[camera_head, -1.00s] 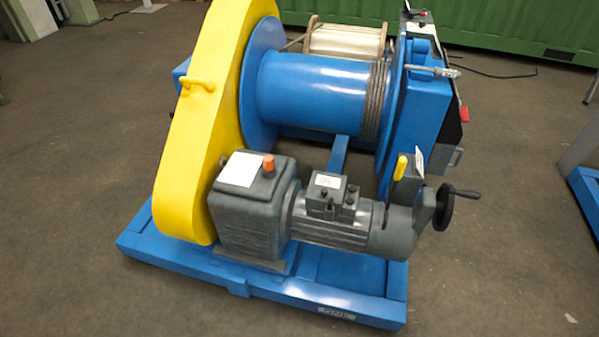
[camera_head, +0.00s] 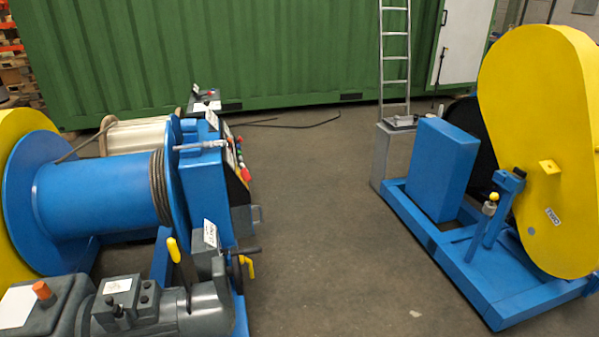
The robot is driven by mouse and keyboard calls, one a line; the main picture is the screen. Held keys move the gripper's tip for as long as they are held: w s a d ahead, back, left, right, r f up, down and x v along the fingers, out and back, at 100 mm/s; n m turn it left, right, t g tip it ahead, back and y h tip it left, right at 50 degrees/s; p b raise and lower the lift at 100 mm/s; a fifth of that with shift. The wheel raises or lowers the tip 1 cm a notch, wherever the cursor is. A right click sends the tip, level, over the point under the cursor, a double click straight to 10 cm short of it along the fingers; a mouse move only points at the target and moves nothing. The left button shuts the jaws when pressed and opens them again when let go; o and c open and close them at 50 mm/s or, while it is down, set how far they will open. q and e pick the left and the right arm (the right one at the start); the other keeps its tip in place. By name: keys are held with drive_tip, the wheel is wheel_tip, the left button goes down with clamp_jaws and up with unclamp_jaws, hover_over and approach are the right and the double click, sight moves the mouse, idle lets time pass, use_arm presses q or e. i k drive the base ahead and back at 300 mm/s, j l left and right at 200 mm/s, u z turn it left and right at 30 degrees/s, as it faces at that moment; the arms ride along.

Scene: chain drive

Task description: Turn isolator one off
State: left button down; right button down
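Neither of my grippers is in view. No label that reads as isolator one can be made out. A control box (camera_head: 206,185) stands at the right end of the blue winch drum (camera_head: 100,195) on the left. Its panel faces right and shows only at a steep angle. A small red part (camera_head: 245,174) and some small coloured buttons (camera_head: 239,146) are on it. I cannot tell whether one of these is the isolator, or how it is set.
A grey motor (camera_head: 125,312) with a yellow lever (camera_head: 173,249) is at the lower left. A second machine with a yellow guard (camera_head: 540,130) and blue frame (camera_head: 465,282) stands right. Open floor (camera_head: 325,220) lies between. A green container (camera_head: 280,50) and ladder (camera_head: 395,50) are behind.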

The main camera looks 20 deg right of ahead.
sight(246, 176)
drive_tip(key=l+z, duration=0.1)
drive_tip(key=l, duration=0.35)
drive_tip(key=u, duration=0.7)
drive_tip(key=i+l+u, duration=0.3)
drive_tip(key=l+u, duration=0.3)
drive_tip(key=i+l+u, duration=0.15)
drive_tip(key=l+u, duration=0.5)
drive_tip(key=l, duration=0.15)
drive_tip(key=i, duration=0.05)
